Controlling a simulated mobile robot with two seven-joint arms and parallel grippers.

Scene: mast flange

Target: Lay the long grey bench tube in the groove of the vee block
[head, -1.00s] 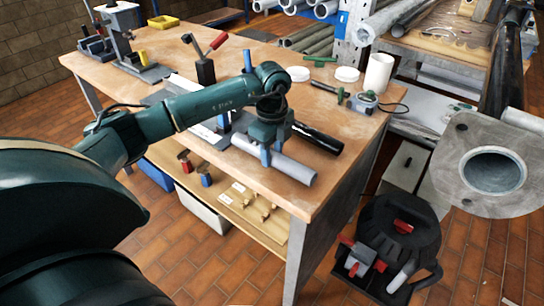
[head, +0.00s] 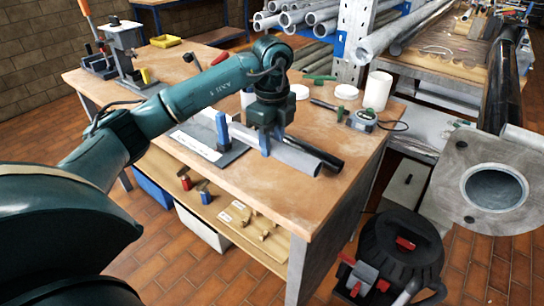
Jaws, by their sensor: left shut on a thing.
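The long grey bench tube (head: 304,163) slants across the workbench, its open end toward the front right. My left gripper (head: 266,148) reaches over the bench from the left and is shut on the tube, with blue fingers at its sides. A blue upright (head: 222,130) stands at a grey plate (head: 226,154) left of the gripper. I cannot make out the vee block's groove. My right gripper is not in view.
A black tube (head: 329,158) lies close behind the grey tube. White discs (head: 346,91), a white cylinder (head: 377,91) and a small device (head: 362,121) stand at the back right. The wooden bench top (head: 300,205) is clear at its front corner.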

